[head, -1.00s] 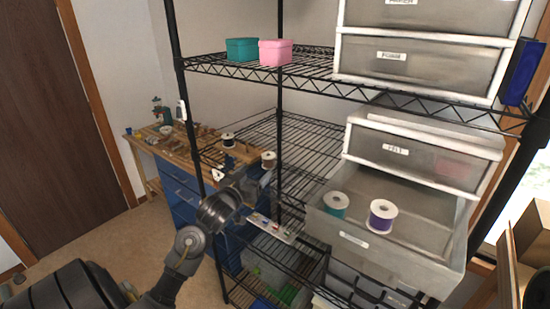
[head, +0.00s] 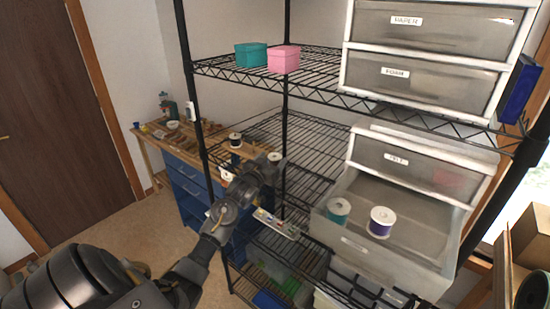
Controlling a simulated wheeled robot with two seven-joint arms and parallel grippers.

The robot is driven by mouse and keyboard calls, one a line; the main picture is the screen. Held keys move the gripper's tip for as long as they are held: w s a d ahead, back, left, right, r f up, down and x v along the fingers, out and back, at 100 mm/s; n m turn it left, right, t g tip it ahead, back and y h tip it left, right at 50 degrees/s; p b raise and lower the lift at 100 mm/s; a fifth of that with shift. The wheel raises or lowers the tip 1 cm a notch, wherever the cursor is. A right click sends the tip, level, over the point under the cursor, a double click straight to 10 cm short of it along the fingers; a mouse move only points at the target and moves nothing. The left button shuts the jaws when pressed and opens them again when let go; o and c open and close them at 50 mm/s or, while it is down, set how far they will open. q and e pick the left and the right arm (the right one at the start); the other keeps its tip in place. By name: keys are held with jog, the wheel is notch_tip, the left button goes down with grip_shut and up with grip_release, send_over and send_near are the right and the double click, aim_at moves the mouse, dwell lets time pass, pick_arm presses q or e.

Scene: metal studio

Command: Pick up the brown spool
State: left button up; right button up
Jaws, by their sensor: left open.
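The brown spool (head: 274,157) stands on the wire shelf in the middle of the head view, its pale top showing and its lower part hidden by my gripper. My left gripper (head: 268,169) is open, just in front of the spool and reaching up toward it from the lower left. I cannot tell whether the fingers are around the spool or only near it. My right gripper is not in view.
A dark spool (head: 235,141) and a white-topped spool (head: 227,175) are to the left. A teal spool (head: 339,210) and a purple spool (head: 381,221) sit in the open drawer (head: 362,249). Black rack posts and the upper shelf, with teal (head: 251,55) and pink (head: 284,60) boxes, are close by.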

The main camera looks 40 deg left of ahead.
pick_arm(q)
jog(key=shift+w, duration=0.2)
jog(key=shift+s, duration=0.15)
jog(key=shift+c, duration=0.6)
jog(key=c, duration=0.9)
jog(key=shift+c, duration=0.2)
